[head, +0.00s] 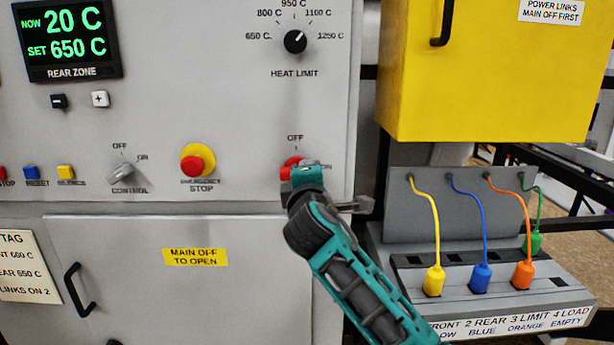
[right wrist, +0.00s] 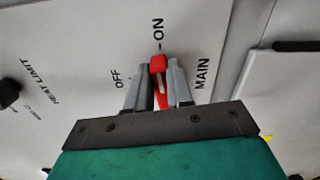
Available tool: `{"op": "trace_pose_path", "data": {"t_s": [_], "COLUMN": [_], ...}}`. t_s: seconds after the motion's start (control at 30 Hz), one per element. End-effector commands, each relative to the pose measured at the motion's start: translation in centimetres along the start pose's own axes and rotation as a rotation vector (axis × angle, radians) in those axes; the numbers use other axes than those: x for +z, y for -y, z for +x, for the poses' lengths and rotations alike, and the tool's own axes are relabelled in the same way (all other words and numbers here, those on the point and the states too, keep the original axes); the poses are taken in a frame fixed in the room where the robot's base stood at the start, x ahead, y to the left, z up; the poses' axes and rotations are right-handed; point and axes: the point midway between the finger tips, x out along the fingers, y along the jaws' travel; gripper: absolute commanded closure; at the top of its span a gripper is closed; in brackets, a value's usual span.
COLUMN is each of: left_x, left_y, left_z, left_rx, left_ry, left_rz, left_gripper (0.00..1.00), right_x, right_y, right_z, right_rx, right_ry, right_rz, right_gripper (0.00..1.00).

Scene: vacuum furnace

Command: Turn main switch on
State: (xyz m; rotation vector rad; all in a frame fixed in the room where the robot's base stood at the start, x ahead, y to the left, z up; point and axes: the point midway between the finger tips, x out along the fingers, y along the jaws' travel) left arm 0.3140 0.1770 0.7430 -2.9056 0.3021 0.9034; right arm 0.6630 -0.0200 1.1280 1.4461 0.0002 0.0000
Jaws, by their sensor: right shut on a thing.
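The main switch (head: 291,162) is a red rotary knob on the grey furnace panel, with OFF above it and ON to its right. In the head view my right gripper (head: 297,176) covers much of it. In the right wrist view the red knob (right wrist: 158,64) sits between the two grey fingers of my right gripper (right wrist: 159,85), which are shut on it. Its white mark lies roughly in line with the ON label (right wrist: 158,33), and OFF (right wrist: 118,78) is off to the side. My left gripper is not in view.
An emergency stop (head: 192,164) and a control knob (head: 122,172) are left of the switch. The heat limit knob (head: 295,41) is above. A yellow box (head: 480,80) and a link panel with coloured plugs (head: 481,278) stand to the right. A lower door (head: 150,290) is shut.

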Motion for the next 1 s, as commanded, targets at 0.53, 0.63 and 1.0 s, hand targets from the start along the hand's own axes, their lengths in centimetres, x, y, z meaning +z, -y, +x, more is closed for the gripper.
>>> {"op": "trace_pose_path", "data": {"t_s": [0.53, 0.63, 1.0], "left_x": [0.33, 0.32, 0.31], "left_y": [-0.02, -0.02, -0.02], "left_z": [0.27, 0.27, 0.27], "left_rx": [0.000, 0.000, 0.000], "left_ry": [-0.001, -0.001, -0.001], "left_rz": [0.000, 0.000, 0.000], "left_gripper": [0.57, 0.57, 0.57], "right_x": [0.12, 0.12, 0.09], "right_y": [0.04, 0.02, 0.06], "right_z": [0.05, 0.05, 0.05], "right_rx": [0.005, 0.005, 0.004], "right_ry": [0.002, 0.002, 0.001], "right_rz": [0.143, 0.144, 0.143], "right_gripper": [1.00, 1.00, 0.64]}}
